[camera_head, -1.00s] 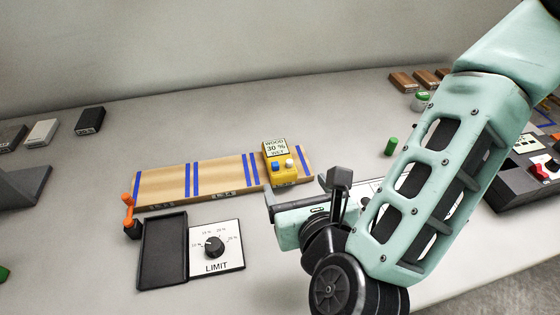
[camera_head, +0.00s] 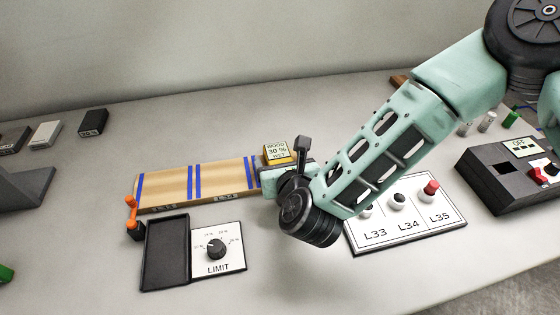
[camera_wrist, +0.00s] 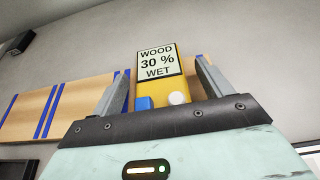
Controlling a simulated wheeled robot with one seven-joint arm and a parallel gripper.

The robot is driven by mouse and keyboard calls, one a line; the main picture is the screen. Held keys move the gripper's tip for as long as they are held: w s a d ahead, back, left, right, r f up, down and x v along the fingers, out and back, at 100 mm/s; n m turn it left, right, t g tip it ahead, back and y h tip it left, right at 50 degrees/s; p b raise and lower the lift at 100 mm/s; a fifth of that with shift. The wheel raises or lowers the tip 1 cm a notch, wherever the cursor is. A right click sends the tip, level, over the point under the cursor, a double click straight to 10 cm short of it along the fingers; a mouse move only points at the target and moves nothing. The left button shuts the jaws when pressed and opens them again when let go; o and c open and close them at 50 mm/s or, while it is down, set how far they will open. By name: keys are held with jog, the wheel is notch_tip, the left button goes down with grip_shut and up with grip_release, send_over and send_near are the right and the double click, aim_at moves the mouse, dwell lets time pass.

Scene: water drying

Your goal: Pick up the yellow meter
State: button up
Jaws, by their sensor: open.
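The yellow meter (camera_head: 277,152) stands at the right end of a wooden board (camera_head: 215,178) with blue stripes. Its display reads "WOOD 30 % WET". In the wrist view the yellow meter (camera_wrist: 158,88) shows a blue and a white button on its lower front. My gripper (camera_wrist: 160,85) is open, with one finger on each side of the meter as seen from the wrist. Whether the fingers touch it cannot be told. In the head view my gripper (camera_head: 284,172) and wrist hide the meter's lower part and the board's right end.
A black tray (camera_head: 166,252) and a LIMIT dial panel (camera_head: 218,250) lie in front of the board. An orange lever (camera_head: 132,212) stands at its left. A white panel labelled L33, L34, L35 (camera_head: 408,228) lies right of my wrist. A dark device (camera_head: 505,175) stands farther right.

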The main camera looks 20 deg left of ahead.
jog(key=shift+w+a+f, duration=0.15)
jog(key=shift+w+a, duration=0.05)
jog(key=shift+w, duration=0.05)
jog(key=c, duration=1.2)
jog(key=shift+c, duration=0.2)
